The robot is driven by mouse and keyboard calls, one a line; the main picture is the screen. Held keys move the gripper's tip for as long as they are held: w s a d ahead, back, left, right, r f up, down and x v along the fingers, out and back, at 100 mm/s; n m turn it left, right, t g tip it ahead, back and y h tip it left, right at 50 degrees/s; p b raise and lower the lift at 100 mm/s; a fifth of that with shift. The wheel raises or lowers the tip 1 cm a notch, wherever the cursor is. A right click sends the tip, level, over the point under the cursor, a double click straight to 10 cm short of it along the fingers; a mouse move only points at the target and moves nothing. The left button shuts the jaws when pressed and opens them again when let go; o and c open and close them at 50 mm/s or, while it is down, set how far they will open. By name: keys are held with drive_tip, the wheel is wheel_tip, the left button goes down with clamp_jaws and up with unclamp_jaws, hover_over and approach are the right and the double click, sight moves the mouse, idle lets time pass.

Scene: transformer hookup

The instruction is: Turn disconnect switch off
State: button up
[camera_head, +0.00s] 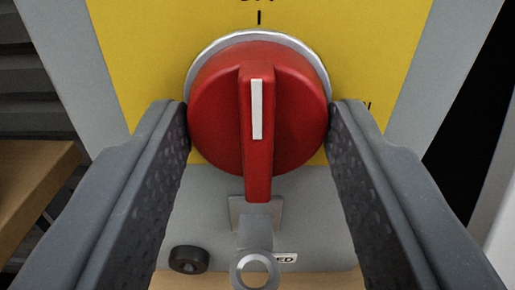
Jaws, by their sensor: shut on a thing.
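The disconnect switch (215,105) is a round red knob with a raised bar handle and a silver ring behind it. It is mounted on a yellow plate (135,50). The white line on its handle stands upright, in line with the black "I" mark above the knob. The lettering over that mark is cut off by the top edge. My gripper (257,120) has one dark grey finger on each side of the knob and is shut on it at its left and right rims.
Below the knob is a grey panel (320,225) with a metal tab and ring (255,268) in the middle. A brown wooden surface (30,185) is at the left.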

sight(263, 20)
drive_tip(key=shift+f, duration=0.15)
drive_tip(key=o, duration=1)
drive_tip(key=shift+c, duration=0.2)
wheel_tip(263, 20, up, 3)
drive_tip(key=shift+r, duration=0.2)
drive_tip(key=shift+s+r, duration=0.2)
drive_tip(key=s+r, duration=0.1)
drive_tip(key=s, duration=1.4)
drive_tip(key=shift+s+p, duration=0.25)
drive_tip(key=shift+p, duration=0.2)
drive_tip(key=shift+r, duration=0.1)
